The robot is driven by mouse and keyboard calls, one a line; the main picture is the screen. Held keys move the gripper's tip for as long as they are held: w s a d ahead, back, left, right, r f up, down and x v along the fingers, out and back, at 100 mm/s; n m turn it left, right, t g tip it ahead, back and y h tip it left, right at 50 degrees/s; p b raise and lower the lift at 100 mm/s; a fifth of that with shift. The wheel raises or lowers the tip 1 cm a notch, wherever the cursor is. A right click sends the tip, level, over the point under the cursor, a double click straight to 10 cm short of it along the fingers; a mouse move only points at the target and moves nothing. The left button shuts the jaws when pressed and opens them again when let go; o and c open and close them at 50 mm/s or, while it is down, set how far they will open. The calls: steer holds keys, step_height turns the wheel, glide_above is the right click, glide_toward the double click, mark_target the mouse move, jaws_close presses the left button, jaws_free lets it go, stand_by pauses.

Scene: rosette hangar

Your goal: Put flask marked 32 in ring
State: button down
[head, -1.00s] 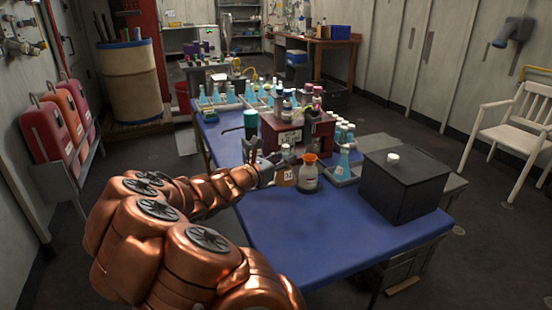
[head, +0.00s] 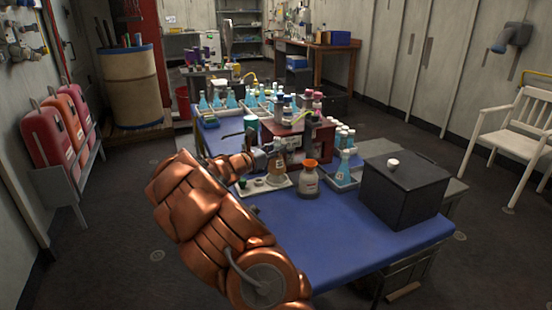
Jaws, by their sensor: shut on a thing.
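My gripper (head: 268,150) is shut on the neck of a small flask with amber-brown contents (head: 278,166), above the far part of the blue table. The flask looks upright; its label is too small to read now. Just below it lies a pale flat tray (head: 268,184) with small round pieces on it, one of them green. A ring around the flask's base may be there, but I cannot tell it apart. I cannot tell whether the flask touches the tray.
An orange-topped bottle (head: 308,180) stands close right of the flask. A dark red rack (head: 300,138) stands behind. A blue-filled flask (head: 344,168) and a black box (head: 402,188) are to the right. The blue table's front (head: 330,240) is clear.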

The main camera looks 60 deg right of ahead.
mark_target(272, 160)
steer(key=shift+w+d, duration=0.1)
steer(key=shift+d, duration=0.05)
steer(key=shift+f+b, duration=0.3)
steer(key=shift+f, duration=1.45)
steer(key=shift+f, duration=0.15)
steer(key=c, duration=0.9)
jaws_free()
steer(key=shift+w+r, duration=0.1)
steer(key=shift+r, duration=0.1)
steer(key=w+a, duration=0.2)
steer(key=a, duration=0.9)
steer(key=shift+a+p, duration=0.35)
steer(key=shift+a, duration=0.05)
